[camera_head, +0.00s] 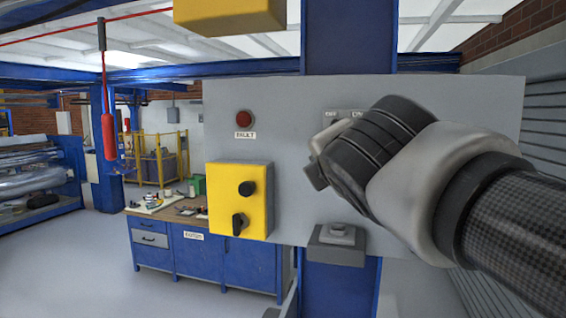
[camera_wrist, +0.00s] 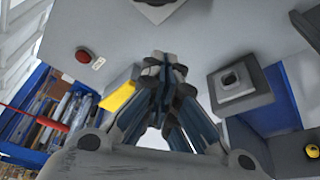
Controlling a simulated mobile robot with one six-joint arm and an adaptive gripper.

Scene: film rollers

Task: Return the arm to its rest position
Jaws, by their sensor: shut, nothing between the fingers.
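My gripper (camera_head: 318,160) is in front of the grey panel (camera_head: 285,110), at the right half of the head view. In the wrist view my gripper (camera_wrist: 166,62) has its fingers together with nothing between them. My arm reaches in from the right edge of the head view. The gripper and wrist hide part of the panel, including most of a labelled control near its top. I cannot tell whether the fingertips touch the panel.
The panel carries a red button (camera_head: 244,118), a yellow box (camera_head: 240,200) with black knobs, and a grey box (camera_head: 338,244) below my gripper. A blue workbench (camera_head: 200,250) stands behind at left. A red pendant (camera_head: 108,136) hangs at left. Open floor lies at lower left.

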